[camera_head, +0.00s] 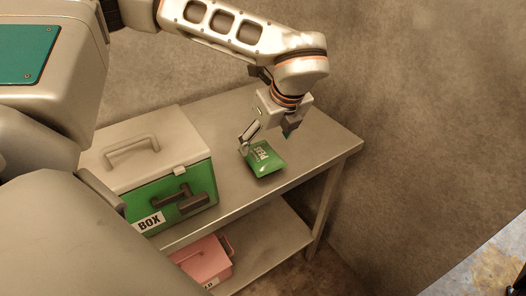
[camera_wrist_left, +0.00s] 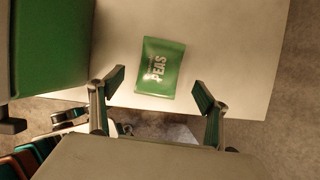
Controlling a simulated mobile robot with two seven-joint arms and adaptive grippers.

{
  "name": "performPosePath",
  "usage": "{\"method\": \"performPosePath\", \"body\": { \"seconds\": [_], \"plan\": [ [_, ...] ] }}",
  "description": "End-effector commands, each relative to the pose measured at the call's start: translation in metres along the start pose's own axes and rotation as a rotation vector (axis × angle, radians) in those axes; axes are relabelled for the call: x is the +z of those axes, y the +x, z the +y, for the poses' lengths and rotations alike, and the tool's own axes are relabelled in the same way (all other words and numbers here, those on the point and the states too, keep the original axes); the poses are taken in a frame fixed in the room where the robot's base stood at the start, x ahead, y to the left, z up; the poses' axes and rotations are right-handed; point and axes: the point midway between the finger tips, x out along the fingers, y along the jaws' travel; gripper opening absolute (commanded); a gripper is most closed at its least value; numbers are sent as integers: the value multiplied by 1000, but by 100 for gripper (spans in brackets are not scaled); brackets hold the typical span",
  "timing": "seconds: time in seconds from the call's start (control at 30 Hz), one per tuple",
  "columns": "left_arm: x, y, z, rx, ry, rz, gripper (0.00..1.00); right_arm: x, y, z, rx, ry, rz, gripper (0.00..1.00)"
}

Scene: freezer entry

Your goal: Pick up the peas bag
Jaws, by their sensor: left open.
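The green peas bag (camera_head: 264,160) lies flat on the table top, to the right of the green box. In the left wrist view the peas bag (camera_wrist_left: 160,68) lies ahead of and between the two fingers, with its label readable. My left gripper (camera_head: 268,145) is over the table at the bag's far side, pointing down. Its fingers (camera_wrist_left: 158,92) are spread wide and empty in the wrist view. The head view does not clearly show how high the fingers are above the bag. My right gripper is not in view.
A green box with a beige lid and handle (camera_head: 148,160) stands left of the bag on the table (camera_head: 318,150). A pink box (camera_head: 205,262) sits on the lower shelf. The table top right of the bag is clear. A wall rises behind.

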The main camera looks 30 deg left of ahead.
Motion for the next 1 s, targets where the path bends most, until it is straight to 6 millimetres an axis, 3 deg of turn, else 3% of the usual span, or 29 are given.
{"method": "performPosePath", "body": {
  "seconds": [0.5, 0.83, 0.87, 1.0],
  "plan": [
    [-4, 63, -2, 2, 3, 4, 76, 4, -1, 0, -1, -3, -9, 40],
    [-4, 70, -2, 0, 4, 4, 76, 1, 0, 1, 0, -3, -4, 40],
    [-4, 70, -2, 0, 4, 4, 70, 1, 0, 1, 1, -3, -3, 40],
    [-4, 70, -2, 0, 4, 4, 34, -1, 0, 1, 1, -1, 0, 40]
  ]
}}
